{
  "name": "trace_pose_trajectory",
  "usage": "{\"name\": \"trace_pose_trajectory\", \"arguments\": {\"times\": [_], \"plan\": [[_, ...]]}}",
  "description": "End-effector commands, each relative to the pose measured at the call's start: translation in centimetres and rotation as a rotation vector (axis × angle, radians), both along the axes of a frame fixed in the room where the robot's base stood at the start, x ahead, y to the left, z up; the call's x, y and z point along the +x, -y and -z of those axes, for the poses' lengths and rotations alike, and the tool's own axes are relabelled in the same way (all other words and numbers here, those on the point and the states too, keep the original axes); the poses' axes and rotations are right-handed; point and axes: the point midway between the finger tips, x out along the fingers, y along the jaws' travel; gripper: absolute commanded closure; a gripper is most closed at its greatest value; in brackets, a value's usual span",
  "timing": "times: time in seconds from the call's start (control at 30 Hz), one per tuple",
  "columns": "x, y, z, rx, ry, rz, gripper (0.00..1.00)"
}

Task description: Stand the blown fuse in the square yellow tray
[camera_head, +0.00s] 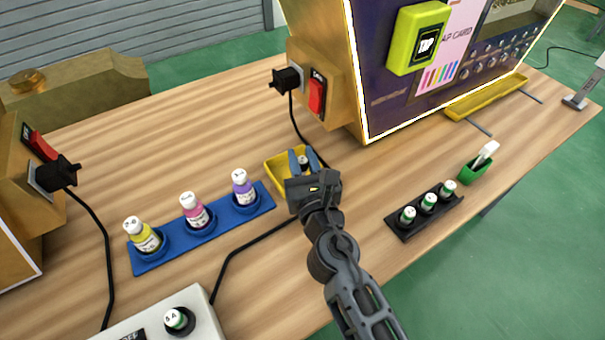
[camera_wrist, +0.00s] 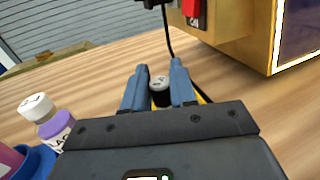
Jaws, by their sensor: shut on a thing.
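The square yellow tray (camera_head: 274,170) lies on the table in front of the gold vending machine. My gripper (camera_head: 304,162) is over this tray, its two blue fingers shut on a small dark cylinder with a pale top, the fuse (camera_head: 304,160). In the wrist view the fuse (camera_wrist: 160,90) stands about upright between the fingertips (camera_wrist: 159,88). Slivers of the yellow tray (camera_wrist: 204,95) show beside the fingers. The fuse's lower end is hidden, so I cannot tell whether it touches the tray floor.
A blue rack (camera_head: 216,223) with three bottles stands left of my gripper. A white box (camera_head: 160,325) holds a fuse at front. A black cable (camera_head: 245,250) runs nearby.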

Motion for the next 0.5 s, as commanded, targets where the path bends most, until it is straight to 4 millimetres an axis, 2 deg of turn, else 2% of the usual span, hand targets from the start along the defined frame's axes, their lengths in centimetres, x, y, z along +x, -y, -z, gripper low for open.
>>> {"name": "trace_pose_trajectory", "arguments": {"times": [0.03,0.23,0.5], "plan": [[0.0,0.0,0.9,-0.001,-0.001,-0.001,1.00],[0.0,0.0,3.5,-0.002,0.000,0.000,1.00],[0.0,0.1,3.6,0.000,-0.001,0.000,1.00]]}}
